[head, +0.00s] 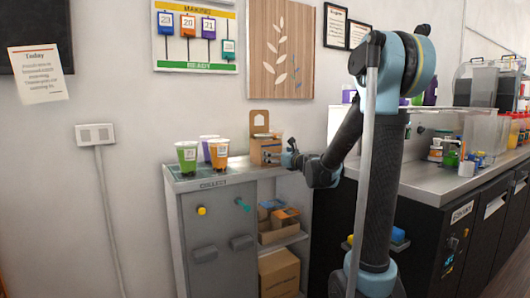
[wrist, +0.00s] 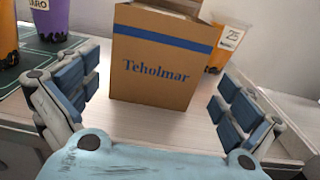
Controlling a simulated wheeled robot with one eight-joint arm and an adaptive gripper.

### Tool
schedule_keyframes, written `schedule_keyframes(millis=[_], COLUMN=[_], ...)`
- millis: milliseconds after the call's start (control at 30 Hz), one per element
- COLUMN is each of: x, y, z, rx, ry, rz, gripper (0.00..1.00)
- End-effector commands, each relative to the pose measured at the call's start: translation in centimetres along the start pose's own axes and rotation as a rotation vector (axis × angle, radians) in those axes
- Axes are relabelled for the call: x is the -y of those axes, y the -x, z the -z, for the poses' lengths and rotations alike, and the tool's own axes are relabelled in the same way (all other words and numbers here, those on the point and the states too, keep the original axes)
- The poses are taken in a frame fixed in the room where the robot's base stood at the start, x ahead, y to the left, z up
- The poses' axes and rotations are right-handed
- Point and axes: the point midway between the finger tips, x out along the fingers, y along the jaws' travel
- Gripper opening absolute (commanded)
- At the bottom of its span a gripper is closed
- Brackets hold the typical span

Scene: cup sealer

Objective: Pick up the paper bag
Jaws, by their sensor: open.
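The brown paper bag (wrist: 155,68), with a blue band and the word "Teholmar", stands upright on the light counter. In the head view the paper bag (head: 264,150) is at the right end of the collect counter, its top handle raised. My gripper (wrist: 154,82) is open, with one blue-padded finger on each side of the bag and visible gaps between pads and bag. In the head view my gripper (head: 289,153) is just right of the bag. The bag's far side and top are hidden in the wrist view.
On the collect counter (head: 225,175), left of the bag, stand a green cup (head: 187,158), an orange cup (head: 218,153) and a purple cup (head: 207,142). In the wrist view, an orange cup (wrist: 216,58) is close behind the bag's right side. The wall is behind.

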Motion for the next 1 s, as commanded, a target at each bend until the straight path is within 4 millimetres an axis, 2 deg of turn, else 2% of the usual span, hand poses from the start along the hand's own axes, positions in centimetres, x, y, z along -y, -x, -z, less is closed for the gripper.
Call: schedule_keyframes(millis=[200,567,833,1000], x=[0.0,-0.1,-0.1,-0.2], y=[-3.0,-4.7,-8.0,-9.1], z=[0.0,0.1,0.2,0.2], rx=[0.0,0.0,0.0,0.0], ry=[0.001,0.001,0.001,0.001], rz=[-0.001,-0.002,-0.002,-0.001], gripper=[1.0,1.0,1.0,1.0])
